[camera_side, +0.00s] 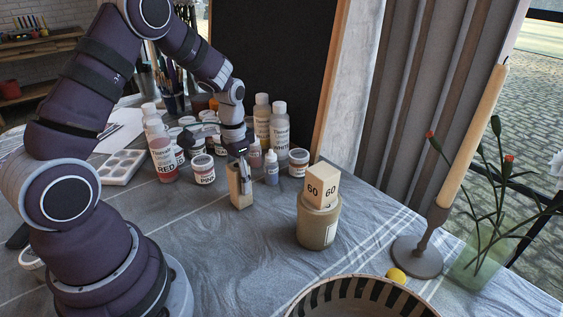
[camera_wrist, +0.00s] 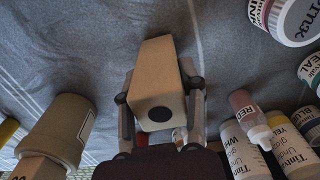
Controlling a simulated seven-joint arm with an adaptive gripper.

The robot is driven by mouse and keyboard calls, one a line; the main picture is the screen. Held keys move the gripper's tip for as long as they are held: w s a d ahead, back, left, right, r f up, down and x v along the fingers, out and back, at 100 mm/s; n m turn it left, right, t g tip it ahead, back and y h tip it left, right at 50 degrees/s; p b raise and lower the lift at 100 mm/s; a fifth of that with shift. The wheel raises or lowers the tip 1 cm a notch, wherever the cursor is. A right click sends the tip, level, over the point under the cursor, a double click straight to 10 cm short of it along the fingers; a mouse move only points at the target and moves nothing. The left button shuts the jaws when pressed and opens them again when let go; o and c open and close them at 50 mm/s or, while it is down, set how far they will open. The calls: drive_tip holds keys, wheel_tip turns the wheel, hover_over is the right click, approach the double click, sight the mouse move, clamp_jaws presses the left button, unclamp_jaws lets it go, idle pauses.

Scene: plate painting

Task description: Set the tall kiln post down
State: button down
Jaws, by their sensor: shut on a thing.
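The tall kiln post, a beige upright block (camera_side: 240,190), is between the fingers of my gripper (camera_side: 238,168) in the side view. In the wrist view the post (camera_wrist: 156,62) shows from above, with a dark round spot on its near end, and the fingers of my gripper (camera_wrist: 160,98) press on both its sides. My gripper is shut on it. The post's lower end is at or very near the cloth; I cannot tell whether it touches.
A tan jar (camera_side: 318,228) with a block marked 60 (camera_side: 322,186) on top stands to the right. Paint jars and bottles (camera_side: 204,169) crowd behind. A candle holder (camera_side: 418,256) and striped bowl (camera_side: 360,297) are further right and in front. Cloth in front of the post is clear.

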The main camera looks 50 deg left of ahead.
drive_tip(key=c, duration=0.6)
unclamp_jaws()
drive_tip(key=shift+f, duration=0.1)
drive_tip(key=shift+c, duration=0.2)
wheel_tip(320, 180, up, 12)
drive_tip(key=shift+r, duration=0.15)
drive_tip(key=s+d+r+t, duration=0.4)
drive_tip(key=s+d, duration=0.4)
drive_tip(key=d, duration=0.2)
drive_tip(key=shift+s+d+r+t, duration=0.15)
drive_tip(key=shift+s+r+t, duration=0.2)
drive_tip(key=shift+t, duration=0.45)
drive_tip(key=shift+f, duration=0.1)
